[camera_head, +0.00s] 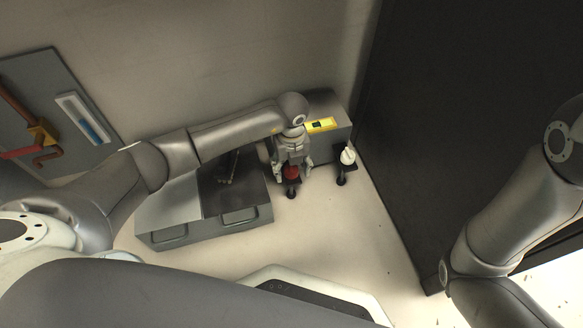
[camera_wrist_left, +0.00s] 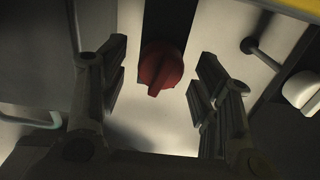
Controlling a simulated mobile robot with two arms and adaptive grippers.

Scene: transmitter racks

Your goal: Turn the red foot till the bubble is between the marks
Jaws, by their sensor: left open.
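The red foot (camera_head: 291,173) is a round knob with a raised grip bar, on a short dark stem near the floor. My left gripper (camera_head: 292,165) is above it, pointing down. In the left wrist view the red foot (camera_wrist_left: 161,68) lies between the open fingers of my left gripper (camera_wrist_left: 152,85), with a gap on both sides. The yellow level (camera_head: 321,125) lies on top of a grey unit; its bubble is too small to read. A white foot (camera_head: 348,156) stands to the right; it also shows in the left wrist view (camera_wrist_left: 301,88). My right gripper is not in view.
A grey case (camera_head: 168,212) with handles sits on the floor left of the feet. A tall dark rack (camera_head: 450,120) rises on the right. A panel with red and orange pipes (camera_head: 35,130) is on the left wall. Floor in front of the feet is clear.

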